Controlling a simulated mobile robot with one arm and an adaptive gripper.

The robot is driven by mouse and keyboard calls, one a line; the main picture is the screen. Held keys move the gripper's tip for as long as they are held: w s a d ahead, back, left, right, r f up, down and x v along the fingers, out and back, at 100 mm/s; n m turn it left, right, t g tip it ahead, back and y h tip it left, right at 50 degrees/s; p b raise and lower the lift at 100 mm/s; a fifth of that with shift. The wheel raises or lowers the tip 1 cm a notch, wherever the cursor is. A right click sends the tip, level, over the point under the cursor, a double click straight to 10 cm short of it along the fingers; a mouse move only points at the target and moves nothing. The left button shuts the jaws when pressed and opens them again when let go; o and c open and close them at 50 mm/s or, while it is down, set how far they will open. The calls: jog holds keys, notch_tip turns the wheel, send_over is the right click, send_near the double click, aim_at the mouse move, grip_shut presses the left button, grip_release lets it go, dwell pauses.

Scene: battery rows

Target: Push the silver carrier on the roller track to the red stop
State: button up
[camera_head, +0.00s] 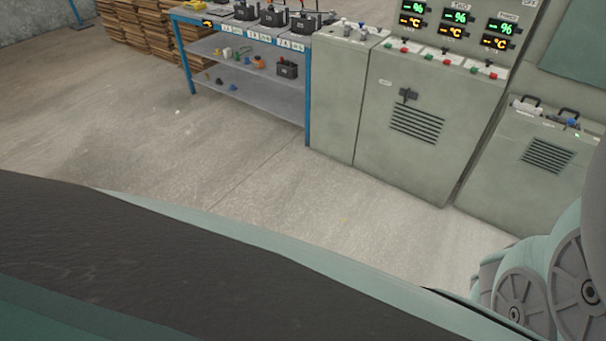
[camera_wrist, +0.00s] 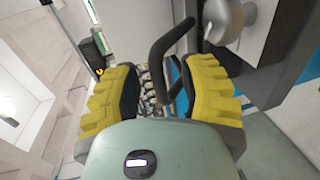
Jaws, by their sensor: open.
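My gripper (camera_wrist: 160,80) shows in the wrist view with its two yellow-padded fingers spread apart. No object is clearly held between them. A dark bent bar (camera_wrist: 168,50), like a handle, shows beyond the gap between the fingers; I cannot tell whether it touches them. I cannot make out the silver carrier, the roller track or the red stop in either view. The gripper itself is not in the head view.
In the head view, a blue-framed shelf table (camera_head: 258,90) carries dark batteries. Grey cabinets (camera_head: 408,135) with displays stand right of it, and a lower grey cabinet (camera_head: 530,160) is farther right. Wooden pallets (camera_head: 140,25) are stacked at the back left. Open concrete floor (camera_head: 200,165) lies between.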

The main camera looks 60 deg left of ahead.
grip_shut()
dwell(0.4)
jog(key=shift+s, duration=0.1)
